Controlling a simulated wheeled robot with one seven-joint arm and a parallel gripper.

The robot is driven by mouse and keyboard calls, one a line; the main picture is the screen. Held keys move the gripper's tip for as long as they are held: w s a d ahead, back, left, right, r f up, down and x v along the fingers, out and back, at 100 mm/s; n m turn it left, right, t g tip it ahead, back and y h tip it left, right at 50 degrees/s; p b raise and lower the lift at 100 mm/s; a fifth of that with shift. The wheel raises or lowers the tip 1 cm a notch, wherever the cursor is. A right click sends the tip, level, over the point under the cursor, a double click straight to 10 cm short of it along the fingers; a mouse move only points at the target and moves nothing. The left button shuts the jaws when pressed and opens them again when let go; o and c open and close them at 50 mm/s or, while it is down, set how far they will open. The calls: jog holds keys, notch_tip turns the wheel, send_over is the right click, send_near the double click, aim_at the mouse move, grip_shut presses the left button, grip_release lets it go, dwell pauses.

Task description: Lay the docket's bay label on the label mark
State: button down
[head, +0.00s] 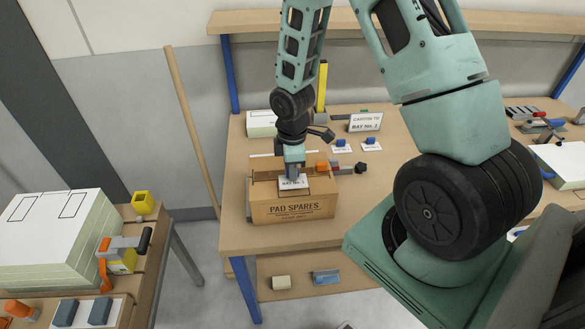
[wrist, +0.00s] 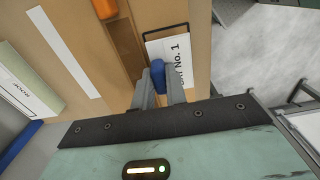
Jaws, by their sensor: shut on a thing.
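My gripper (head: 293,172) is shut on the blue knob (wrist: 158,75) of a white bay label (wrist: 178,58); the part in sight reads "No. 1". The label also shows under the gripper in the head view (head: 291,184), over the top of the "PAD SPARES" carton (head: 293,209). A black outline, the label mark (wrist: 166,28), shows just beyond the label's far edge; I cannot tell whether the label touches the carton. The docket (head: 366,121) stands at the back and reads "CARTON TO BAY No.", its digit too small to be sure.
Two more labels with blue knobs lie on the bench, a left one (head: 342,149) and a right one (head: 370,148). A white-topped stack (head: 60,235) stands on a trolley at left.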

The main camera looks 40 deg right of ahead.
jog(key=shift+f+b, duration=0.95)
jog(key=shift+f, duration=0.4)
jog(key=c, duration=1.3)
grip_release()
jog(key=shift+r, duration=0.15)
jog(key=shift+c, duration=0.2)
jog(key=shift+w, duration=0.1)
jog(key=shift+d+r+p, duration=0.1)
jog(key=shift+r+p, duration=0.6)
notch_tip(320, 180, up, 7)
jog(key=p, duration=0.5)
jog(key=shift+f+p, duration=0.2)
jog(key=shift+p, duration=0.2)
